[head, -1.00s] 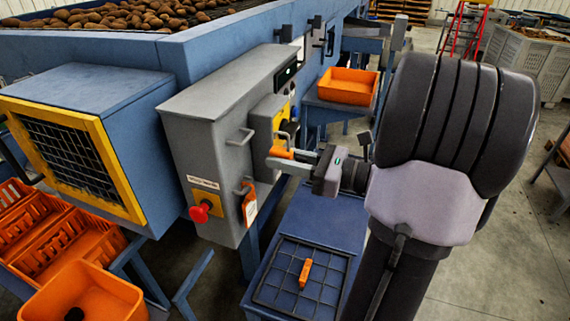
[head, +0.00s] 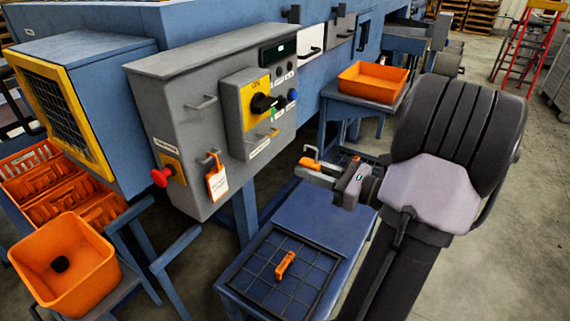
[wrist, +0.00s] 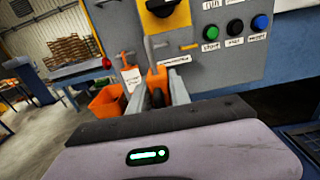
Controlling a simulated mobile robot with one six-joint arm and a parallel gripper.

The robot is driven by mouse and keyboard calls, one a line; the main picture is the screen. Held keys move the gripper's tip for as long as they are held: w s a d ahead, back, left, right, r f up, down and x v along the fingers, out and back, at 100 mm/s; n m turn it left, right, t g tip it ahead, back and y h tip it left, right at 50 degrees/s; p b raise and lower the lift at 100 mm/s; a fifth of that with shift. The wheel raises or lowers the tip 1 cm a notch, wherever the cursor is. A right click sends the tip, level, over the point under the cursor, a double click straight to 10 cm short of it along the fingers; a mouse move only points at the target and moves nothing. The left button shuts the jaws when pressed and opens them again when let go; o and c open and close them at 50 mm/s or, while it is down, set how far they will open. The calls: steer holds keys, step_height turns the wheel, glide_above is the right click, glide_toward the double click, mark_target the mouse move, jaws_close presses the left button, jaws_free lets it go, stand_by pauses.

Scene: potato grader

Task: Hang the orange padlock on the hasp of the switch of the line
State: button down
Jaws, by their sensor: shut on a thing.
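My gripper (head: 328,176) is shut on the orange padlock (head: 309,163), its grey shackle pointing up. In the wrist view the padlock (wrist: 157,80) sits between the fingers, shackle upward. The switch (head: 262,103) is a black knob on a yellow plate marked ON, on the grey control box. A small yellowish bar, seemingly the hasp (head: 272,134), sticks out below the knob; it also shows in the wrist view (wrist: 190,47). In the head view the padlock is apart from it, lower and to the right.
An orange tag (head: 216,183) hangs on a hook on the grey box (head: 180,110), left of the switch. A red button (head: 160,177) juts out there. An orange item (head: 285,264) lies on the gridded mat (head: 258,290). An orange bin (head: 372,84) stands behind my gripper.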

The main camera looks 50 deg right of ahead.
mark_target(253, 153)
steer(key=shift+s+d+f, duration=0.1)
steer(key=shift+d+f, duration=0.15)
steer(key=shift+f, duration=0.05)
steer(key=shift+w+a+r, duration=0.1)
steer(key=shift+w, duration=0.2)
steer(key=w, duration=0.4)
steer(key=w+a+p, duration=0.1)
steer(key=w, duration=0.7)
steer(key=shift+w+a+p, duration=0.2)
steer(key=shift+p, duration=0.2)
steer(key=shift+w+f, duration=0.15)
steer(key=shift+f, duration=0.1)
steer(key=shift+f+b, duration=0.45)
steer(key=shift+b, duration=0.2)
steer(key=c, duration=1.1)
jaws_free()
